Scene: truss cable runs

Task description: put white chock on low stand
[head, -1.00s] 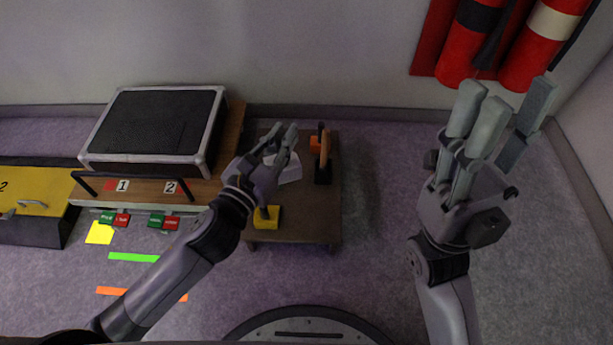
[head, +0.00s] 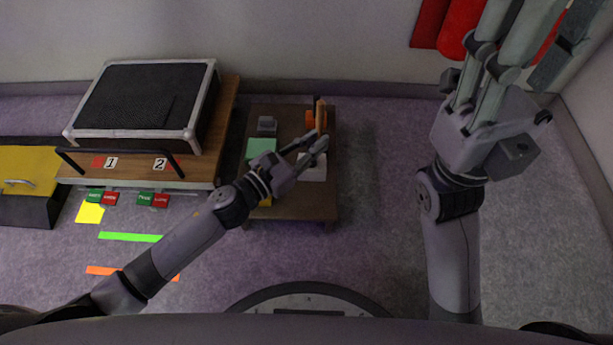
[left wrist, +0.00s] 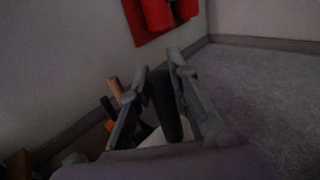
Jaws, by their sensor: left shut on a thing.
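The white chock (head: 313,170) shows just below my left gripper (head: 318,140), over the right part of a low dark brown stand (head: 290,205). My left gripper is shut on it, apparently by a dark upright handle, seen between the fingers in the left wrist view (left wrist: 167,105). The gripper hides part of the chock, and I cannot tell whether it touches the stand top. My right gripper (head: 530,25) is open and empty, raised at the right; its fingertips are partly cut off by the top edge.
On the stand are a green block (head: 261,148), a grey piece (head: 267,124), an orange piece with a brown upright (head: 320,117), and a mostly hidden yellow piece. A wooden platform (head: 222,125) with a black case (head: 145,98) stands left. Floor right of the stand is clear.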

